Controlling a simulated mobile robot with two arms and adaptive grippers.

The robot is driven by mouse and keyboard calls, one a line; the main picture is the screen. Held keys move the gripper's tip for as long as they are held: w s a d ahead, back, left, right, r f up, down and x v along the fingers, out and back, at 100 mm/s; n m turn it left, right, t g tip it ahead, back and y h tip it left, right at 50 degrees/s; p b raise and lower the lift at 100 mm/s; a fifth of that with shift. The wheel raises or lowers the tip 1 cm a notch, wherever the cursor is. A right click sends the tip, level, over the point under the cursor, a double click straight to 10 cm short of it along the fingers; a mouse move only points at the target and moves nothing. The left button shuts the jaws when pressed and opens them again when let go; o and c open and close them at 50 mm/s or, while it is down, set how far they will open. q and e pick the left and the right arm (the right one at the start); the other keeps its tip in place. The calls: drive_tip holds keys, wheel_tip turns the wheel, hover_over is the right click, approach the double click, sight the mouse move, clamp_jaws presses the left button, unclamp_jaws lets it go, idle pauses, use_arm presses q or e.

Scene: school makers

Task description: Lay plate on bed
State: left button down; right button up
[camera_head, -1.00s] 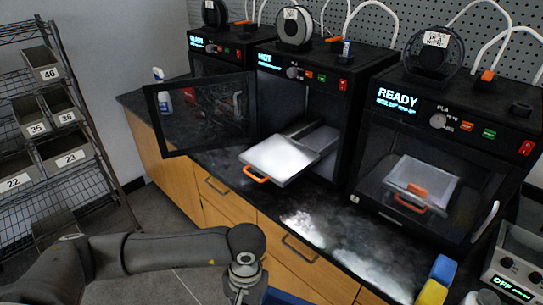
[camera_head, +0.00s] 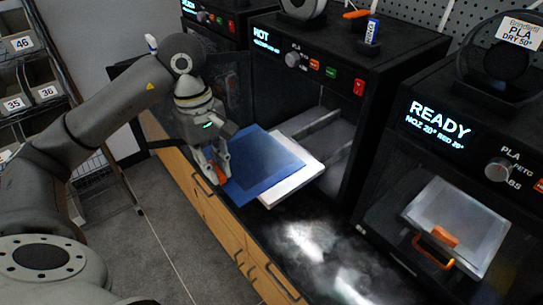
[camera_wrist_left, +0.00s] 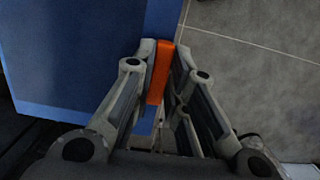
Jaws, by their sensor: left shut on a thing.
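A blue plate (camera_head: 262,160) with an orange tab is held flat over the white bed (camera_head: 297,184) that sticks out of the open middle printer. My left gripper (camera_head: 217,171) is shut on the orange tab (camera_wrist_left: 158,72) at the plate's near-left edge. In the left wrist view the blue plate (camera_wrist_left: 85,45) extends to the upper left from the fingers. The plate covers the left part of the bed and overhangs it on the left. I cannot tell whether the plate touches the bed. The right gripper is not in view.
The middle printer (camera_head: 310,60) reads HOT. The dark worktop (camera_head: 310,250) in front has whitish patches. Shelves with numbered bins (camera_head: 20,90) stand at far left.

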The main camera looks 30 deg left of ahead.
sight(237, 153)
use_arm(q)
drive_tip(key=w+f+p, duration=0.1)
drive_tip(key=w, duration=0.1)
drive_tip(key=w+f+p, duration=0.1)
drive_tip(key=w, duration=0.2)
drive_tip(key=w+f+p, duration=0.1)
drive_tip(key=w, duration=0.2)
drive_tip(key=shift+a+f, duration=0.1)
drive_tip(key=shift+a, duration=0.05)
drive_tip(key=w+f, duration=0.2)
drive_tip(key=w+f+p, duration=0.1)
drive_tip(key=w+f, duration=0.1)
drive_tip(key=f, duration=0.1)
drive_tip(key=shift+w+a+p, duration=0.1)
drive_tip(key=shift+a+p, duration=0.05)
drive_tip(key=shift+p, duration=0.15)
drive_tip(key=shift+w+f, duration=0.5)
drive_tip(key=shift+f, duration=0.2)
wheel_tip(237, 153, down, 3)
drive_tip(key=shift+r+p, duration=0.1)
drive_tip(key=shift+p, duration=1.05)
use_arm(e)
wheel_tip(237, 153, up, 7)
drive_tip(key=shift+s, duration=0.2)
use_arm(q)
drive_tip(key=shift+f, duration=0.25)
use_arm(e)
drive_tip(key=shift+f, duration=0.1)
